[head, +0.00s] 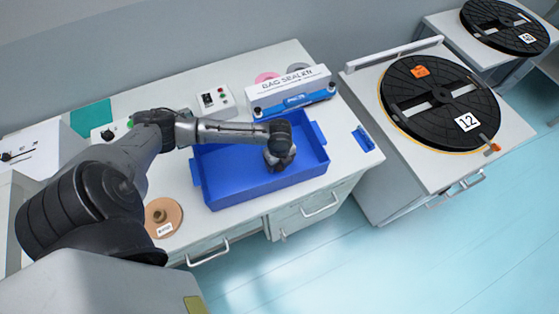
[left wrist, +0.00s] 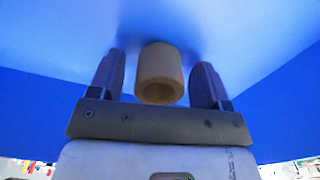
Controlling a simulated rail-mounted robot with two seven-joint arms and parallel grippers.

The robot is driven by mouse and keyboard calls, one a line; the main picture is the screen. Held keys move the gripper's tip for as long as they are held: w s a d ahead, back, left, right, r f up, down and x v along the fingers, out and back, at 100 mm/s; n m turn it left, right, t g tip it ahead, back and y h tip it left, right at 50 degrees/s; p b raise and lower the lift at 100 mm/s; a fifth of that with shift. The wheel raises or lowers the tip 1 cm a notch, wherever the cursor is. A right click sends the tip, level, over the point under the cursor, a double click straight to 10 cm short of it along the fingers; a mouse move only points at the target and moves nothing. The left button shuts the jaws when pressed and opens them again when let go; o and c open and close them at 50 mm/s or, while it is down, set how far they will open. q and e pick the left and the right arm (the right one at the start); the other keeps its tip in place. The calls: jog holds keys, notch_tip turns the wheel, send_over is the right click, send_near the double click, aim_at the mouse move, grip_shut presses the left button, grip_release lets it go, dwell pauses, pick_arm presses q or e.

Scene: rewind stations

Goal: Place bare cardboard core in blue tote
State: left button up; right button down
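The blue tote (head: 228,178) sits on the white bench, and its blue inside fills much of the left wrist view (left wrist: 50,110). My left gripper (head: 280,160) points down into the tote, toward its right half. In the left wrist view the bare cardboard core (left wrist: 160,75), a short tan tube, is between the fingers of my left gripper (left wrist: 158,82). A gap shows on each side of the core, so the fingers look open around it. It appears to be against the tote floor. In the head view the core is hidden by the gripper. My right gripper is not in view.
A bag sealer (head: 290,88) stands behind the tote. A tan disc with a hub (head: 162,216) lies left of it. A small blue item (head: 363,138) lies to its right. A black reel marked 12 (head: 440,100) is on the right-hand cabinet.

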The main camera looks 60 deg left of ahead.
pick_arm(q)
jog(key=shift+r, duration=0.1)
notch_tip(320, 180, up, 12)
jog(key=p, duration=0.1)
jog(key=shift+p, duration=0.4)
dwell(0.4)
